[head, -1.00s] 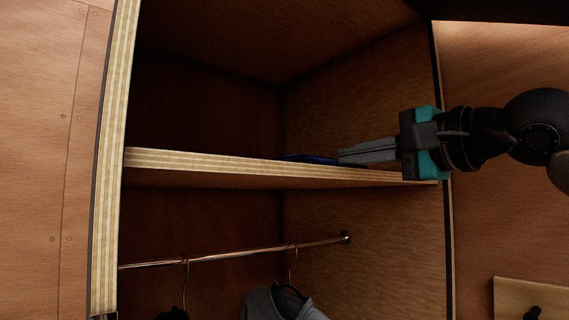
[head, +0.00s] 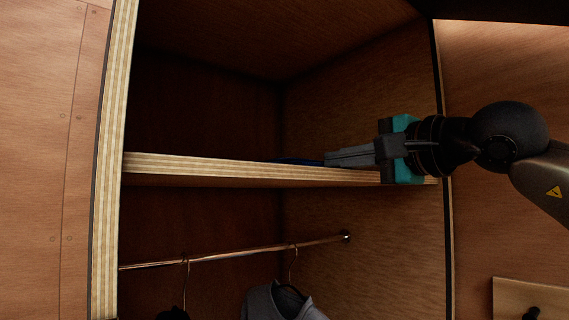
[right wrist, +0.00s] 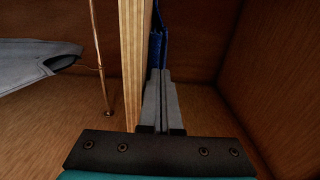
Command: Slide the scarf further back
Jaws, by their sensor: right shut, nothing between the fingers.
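The scarf (head: 297,161) is blue and lies flat on the wooden shelf (head: 200,165) of the wardrobe; only a thin strip of it shows in the head view. It also shows in the right wrist view (right wrist: 157,48), just beyond my fingertips. My right gripper (head: 328,159) is shut and empty. It reaches in from the right just above the shelf's front edge, its fingertips at the scarf's near end and seemingly touching it. In the right wrist view the closed fingers (right wrist: 158,75) point straight at the scarf. My left gripper is not in view.
The wardrobe's right side wall (head: 375,105) is close beside my right gripper. Below the shelf, a metal rail (head: 230,253) carries hangers and a grey garment (head: 280,302). The shelf left of the scarf looks clear.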

